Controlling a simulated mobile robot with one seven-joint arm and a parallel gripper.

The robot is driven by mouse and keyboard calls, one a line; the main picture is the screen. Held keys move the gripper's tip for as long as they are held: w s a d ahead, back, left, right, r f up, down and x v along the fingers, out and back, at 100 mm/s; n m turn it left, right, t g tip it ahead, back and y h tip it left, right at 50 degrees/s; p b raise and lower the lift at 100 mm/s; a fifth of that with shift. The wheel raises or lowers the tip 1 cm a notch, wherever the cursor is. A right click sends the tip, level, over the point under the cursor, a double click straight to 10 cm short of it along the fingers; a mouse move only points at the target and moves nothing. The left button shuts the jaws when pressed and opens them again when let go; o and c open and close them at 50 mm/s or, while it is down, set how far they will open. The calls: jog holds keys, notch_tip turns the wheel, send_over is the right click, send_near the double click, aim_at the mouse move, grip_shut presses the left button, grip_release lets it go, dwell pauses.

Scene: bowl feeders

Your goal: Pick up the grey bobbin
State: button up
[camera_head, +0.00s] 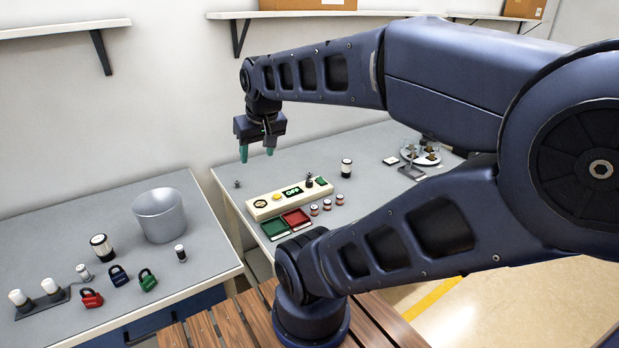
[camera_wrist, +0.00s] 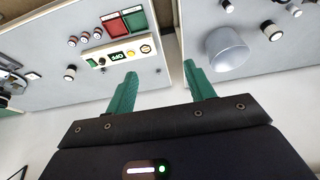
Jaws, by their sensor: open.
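I cannot tell for sure which thing is the grey bobbin. A small pale grey, spool-like piece (camera_head: 83,272) stands on the left table beside the large black-and-white cylinder (camera_head: 102,247). Two small dark grey pieces are elsewhere: one (camera_head: 237,184) near the right table's left edge, one (camera_head: 308,181) by the control box. Several red-brown bobbins (camera_head: 327,204) with pale ends stand right of the trays. My gripper (camera_head: 256,153) is open and empty, raised above the right table's left part. Its two green fingers (camera_wrist: 160,70) are apart in the wrist view.
The control box (camera_head: 289,198) with a green display, and the green tray (camera_head: 275,230) and red tray (camera_head: 297,221), are on the right table. A grey bucket (camera_head: 160,215) and padlocks (camera_head: 119,276) stand on the left table. A gap separates the tables. Wall shelves (camera_head: 65,29) are above.

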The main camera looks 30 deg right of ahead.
jog(key=w+d+f+n+g, duration=0.1)
jog(key=w+d+f+n, duration=0.1)
jog(key=w+d, duration=0.5)
jog(key=w+d+f+n+g+h, duration=0.1)
jog(key=w+d+n, duration=0.15)
jog(key=w, duration=0.75)
jog(key=w+d+f+n+g, duration=0.1)
jog(key=w+d+f, duration=0.1)
jog(key=w+d, duration=0.5)
jog(key=n+g+h, duration=0.3)
jog(key=n+g, duration=0.1)
jog(key=n, duration=0.3)
send_near(309, 173)
jog(key=x, duration=0.8)
jog(key=shift+s+f, duration=0.15)
jog(key=shift+f, duration=0.2)
jog(key=shift+c, duration=0.2)
jog(key=c, duration=1)
